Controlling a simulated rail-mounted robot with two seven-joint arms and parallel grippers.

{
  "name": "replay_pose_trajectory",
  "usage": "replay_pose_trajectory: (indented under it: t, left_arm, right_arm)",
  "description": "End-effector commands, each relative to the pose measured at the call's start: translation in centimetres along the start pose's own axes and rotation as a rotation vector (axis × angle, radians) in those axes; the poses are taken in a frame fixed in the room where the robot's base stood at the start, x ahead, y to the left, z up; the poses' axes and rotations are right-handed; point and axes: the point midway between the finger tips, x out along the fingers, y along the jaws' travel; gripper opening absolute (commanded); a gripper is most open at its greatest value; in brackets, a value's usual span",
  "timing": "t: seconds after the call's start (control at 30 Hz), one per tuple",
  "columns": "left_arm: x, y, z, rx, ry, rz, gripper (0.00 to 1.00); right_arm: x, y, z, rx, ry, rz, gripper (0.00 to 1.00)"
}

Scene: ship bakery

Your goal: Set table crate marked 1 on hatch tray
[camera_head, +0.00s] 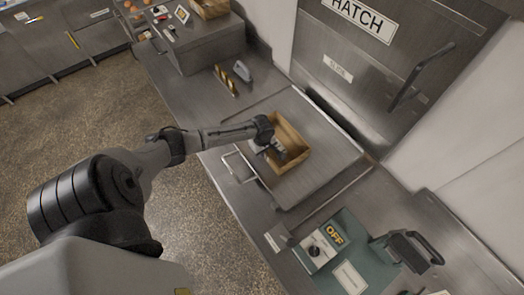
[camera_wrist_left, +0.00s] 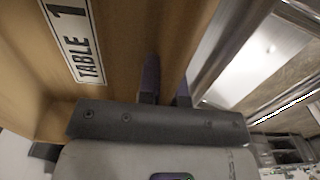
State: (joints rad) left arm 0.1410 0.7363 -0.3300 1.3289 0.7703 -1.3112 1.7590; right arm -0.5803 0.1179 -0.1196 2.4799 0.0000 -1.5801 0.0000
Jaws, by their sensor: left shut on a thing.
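The tan crate (camera_head: 293,131) is over the metal hatch tray (camera_head: 322,168) in the head view. In the left wrist view its wall (camera_wrist_left: 115,75) carries a white label reading "TABLE 1" (camera_wrist_left: 75,40). My left gripper (camera_head: 276,150) reaches in from the left and is shut on the crate's wall; its fingers (camera_wrist_left: 166,85) straddle the wall in the wrist view. The crate looks about level, but I cannot tell whether its bottom touches the tray. The gripper hides part of the crate's near side. My right gripper is not in view.
The closed hatch door (camera_head: 365,60) with its handle (camera_head: 420,75) stands behind the tray. A teal control box marked OFF (camera_head: 345,255) is at the lower right. A grey box (camera_head: 205,48) stands at the upper left. The tray's right part is clear.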

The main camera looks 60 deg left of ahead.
Motion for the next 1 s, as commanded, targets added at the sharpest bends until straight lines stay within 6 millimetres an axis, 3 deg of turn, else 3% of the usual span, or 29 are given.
replay_pose_trajectory:
  t: [0.07, 0.1, 0.33, 0.67, 1.0]
  left_arm:
    - [0.2, 0.1, 0.0, -0.001, 0.000, 0.002, 0.00]
    - [0.2, 0.0, 0.0, 0.000, 0.000, 0.001, 0.10]
    - [0.2, 0.0, 0.0, 0.000, 0.000, 0.000, 0.32]
    - [-0.4, 0.0, 0.0, 0.000, 0.000, 0.000, 0.32]
    - [-6.1, 0.0, 0.0, 0.002, 0.000, 0.003, 0.32]
  right_arm:
    - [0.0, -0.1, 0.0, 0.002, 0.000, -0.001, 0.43]
    - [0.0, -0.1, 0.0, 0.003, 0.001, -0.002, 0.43]
    - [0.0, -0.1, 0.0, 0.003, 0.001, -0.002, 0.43]
    - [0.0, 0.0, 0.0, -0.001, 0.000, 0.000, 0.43]
    - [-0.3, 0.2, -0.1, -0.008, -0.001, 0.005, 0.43]
